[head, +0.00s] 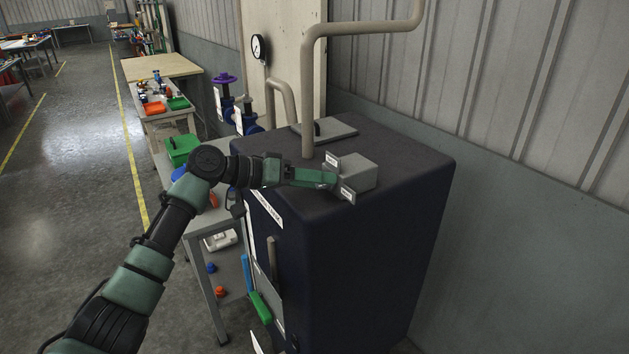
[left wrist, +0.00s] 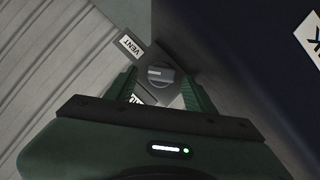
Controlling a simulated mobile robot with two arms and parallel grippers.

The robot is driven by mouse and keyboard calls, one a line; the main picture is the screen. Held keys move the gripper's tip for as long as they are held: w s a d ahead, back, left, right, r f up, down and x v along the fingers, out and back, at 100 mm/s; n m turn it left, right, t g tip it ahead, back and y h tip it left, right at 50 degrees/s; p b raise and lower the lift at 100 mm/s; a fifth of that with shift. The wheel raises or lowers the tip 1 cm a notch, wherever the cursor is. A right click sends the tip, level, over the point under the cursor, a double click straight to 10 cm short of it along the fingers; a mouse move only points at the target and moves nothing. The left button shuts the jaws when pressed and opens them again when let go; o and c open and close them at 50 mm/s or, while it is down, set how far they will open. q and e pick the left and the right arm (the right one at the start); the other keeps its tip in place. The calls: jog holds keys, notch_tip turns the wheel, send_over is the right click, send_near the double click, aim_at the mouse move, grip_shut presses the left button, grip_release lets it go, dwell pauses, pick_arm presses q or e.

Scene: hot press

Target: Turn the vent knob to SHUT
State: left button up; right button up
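The vent knob (left wrist: 160,76) is a dark grey dial with a light pointer mark on its face, on a grey panel. A VENT label (left wrist: 132,47) is at the panel's upper left; a second label (left wrist: 137,100) is partly covered and unreadable. In the head view the knob is hidden, but its grey box (head: 358,170) stands on the dark cabinet's top. My left gripper (head: 328,179) reaches the box's front. In the left wrist view its fingers (left wrist: 158,82) are apart, one on each side of the knob, with visible gaps. My right gripper is not in view.
The dark cabinet (head: 390,220) stands against a grey wall. A beige pipe (head: 308,100) rises from its top behind the box, beside a flat hatch with a handle (head: 335,130). A work table (head: 200,235) with small items stands left; the floor beyond is open.

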pick_arm(q)
jog(key=shift+s+a, duration=0.1)
jog(key=shift+a, duration=0.25)
jog(key=b+v, duration=0.3)
jog(key=v, duration=0.4)
jog(key=shift+d+r, duration=0.1)
jog(key=shift+r, duration=0.05)
